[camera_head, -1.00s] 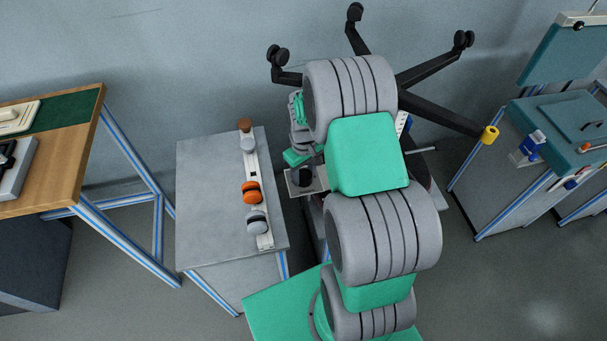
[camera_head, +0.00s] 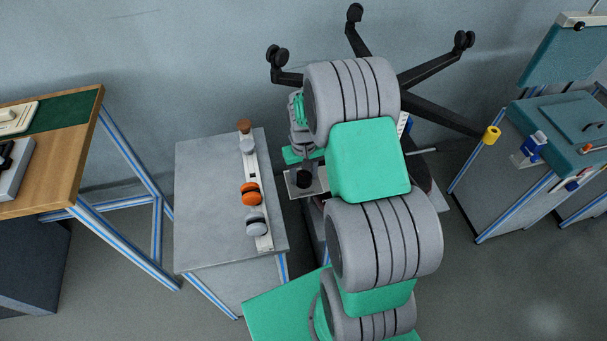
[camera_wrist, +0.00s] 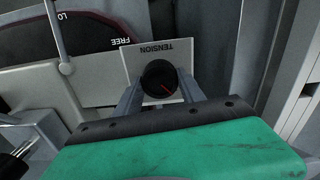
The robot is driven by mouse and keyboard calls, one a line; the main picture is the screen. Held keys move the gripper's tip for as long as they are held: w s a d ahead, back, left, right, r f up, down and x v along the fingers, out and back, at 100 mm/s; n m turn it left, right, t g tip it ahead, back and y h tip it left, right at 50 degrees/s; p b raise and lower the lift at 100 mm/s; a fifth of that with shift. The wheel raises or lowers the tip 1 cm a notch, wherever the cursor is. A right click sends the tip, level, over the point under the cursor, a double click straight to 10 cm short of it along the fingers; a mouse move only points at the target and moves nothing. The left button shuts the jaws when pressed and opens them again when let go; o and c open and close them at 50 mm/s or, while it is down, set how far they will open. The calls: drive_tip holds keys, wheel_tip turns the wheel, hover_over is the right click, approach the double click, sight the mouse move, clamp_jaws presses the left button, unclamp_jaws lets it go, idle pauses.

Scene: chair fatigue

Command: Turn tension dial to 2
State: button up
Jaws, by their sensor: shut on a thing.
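The tension dial (camera_wrist: 160,79) is a round black knob with a red pointer line, on a light plate marked TENSION (camera_wrist: 167,53) in the wrist view. The lettering appears upside down, and no scale numbers can be read. My gripper (camera_wrist: 159,88) is shut on the dial, one grey finger on each side of it. The red line points toward the lower right of the picture. In the head view the dial (camera_head: 304,179) shows as a small dark knob on its plate beside my arm; the fingers are hidden there.
A dark panel marked FREE and LO (camera_wrist: 90,30) with a grey lever (camera_wrist: 66,65) lies left of the dial. An upturned chair base (camera_head: 440,107) stands behind my arm. A grey table (camera_head: 215,205) holds orange and grey knobs on a strip.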

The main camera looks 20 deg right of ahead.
sight(303, 176)
drive_tip(key=o, duration=1.4)
drive_tip(key=shift+c, duration=0.2)
wheel_tip(303, 176, up, 8)
drive_tip(key=shift+f+b, duration=0.1)
drive_tip(key=shift+b, duration=0.2)
drive_tip(key=s+a+r+m+g, duration=0.15)
drive_tip(key=s+a, duration=0.25)
drive_tip(key=s, duration=1)
drive_tip(key=a+r+n+t, duration=0.2)
drive_tip(key=a+r+t, duration=0.3)
drive_tip(key=r, duration=0.8)
drive_tip(key=shift+s+a+r+n, duration=0.2)
drive_tip(key=shift+a+n, duration=0.15)
drive_tip(key=shift+a, duration=0.3)
